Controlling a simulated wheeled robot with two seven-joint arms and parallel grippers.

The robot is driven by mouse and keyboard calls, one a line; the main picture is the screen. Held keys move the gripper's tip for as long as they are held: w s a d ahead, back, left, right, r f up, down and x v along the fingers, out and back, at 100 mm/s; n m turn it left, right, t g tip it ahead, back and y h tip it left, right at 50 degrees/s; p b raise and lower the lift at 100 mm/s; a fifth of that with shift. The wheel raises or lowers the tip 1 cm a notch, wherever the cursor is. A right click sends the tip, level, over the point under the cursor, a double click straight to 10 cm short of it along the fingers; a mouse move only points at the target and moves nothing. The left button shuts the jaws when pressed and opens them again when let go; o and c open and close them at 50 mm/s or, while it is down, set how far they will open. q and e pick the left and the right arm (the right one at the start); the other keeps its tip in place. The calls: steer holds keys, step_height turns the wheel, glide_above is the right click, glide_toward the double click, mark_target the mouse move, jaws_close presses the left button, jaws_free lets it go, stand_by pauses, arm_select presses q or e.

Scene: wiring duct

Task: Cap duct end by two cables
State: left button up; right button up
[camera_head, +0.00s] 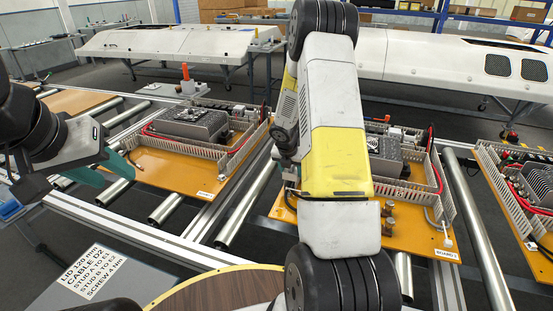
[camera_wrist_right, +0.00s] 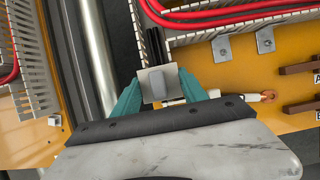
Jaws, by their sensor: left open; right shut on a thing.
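In the right wrist view, my right gripper (camera_wrist_right: 160,88) is shut on a light grey square end cap (camera_wrist_right: 158,84), held between its teal fingertips. Just beyond the cap is a slotted grey duct (camera_wrist_right: 215,33) with red cables (camera_wrist_right: 225,17) running in it. The cap looks apart from the duct, though the depth is hard to judge. Another slotted duct (camera_wrist_right: 32,58) with red cable stands at the left. In the head view, my right arm hides the right gripper and cap. My left gripper (camera_head: 106,172) is open and empty at the left, above the rollers.
The orange board (camera_head: 415,235) lies under my right arm, with ducts and components on it. Other boards lie to the left (camera_head: 180,172) and right (camera_head: 540,245) on the roller frame. A cable lug (camera_wrist_right: 268,96) and dark blocks (camera_wrist_right: 300,106) are right of the cap.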

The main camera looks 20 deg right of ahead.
mark_target(290, 171)
steer(key=shift+f, duration=1.3)
steer(key=o, duration=1.4)
steer(key=shift+v, duration=3.9)
